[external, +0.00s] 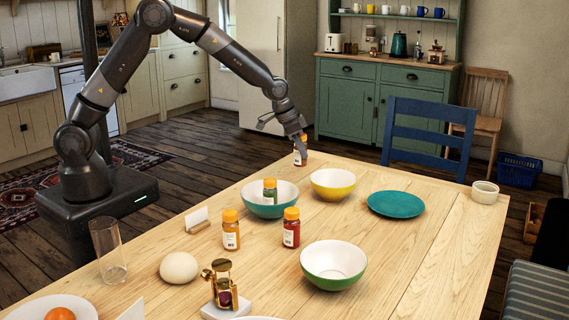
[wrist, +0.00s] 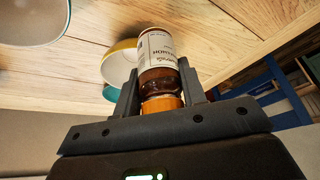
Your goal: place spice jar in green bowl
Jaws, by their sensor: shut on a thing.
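My gripper (external: 299,141) is at the far edge of the table, shut on a spice jar (external: 300,156) with an orange cap. In the wrist view the jar (wrist: 159,58) sits between the fingers, its brown glass and white label showing and its cap towards the gripper. The green bowl (external: 333,278), white inside, stands empty at the near right of the table, well apart from my gripper. Two more orange-capped jars, one with orange-brown contents (external: 231,232) and one with red (external: 291,230), stand upright mid-table. A green jar (external: 270,190) stands in the teal bowl (external: 268,210).
A yellow bowl (external: 332,192) stands just nearer than my gripper, with a teal plate (external: 396,204) to its right. The table's right side is mostly clear.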

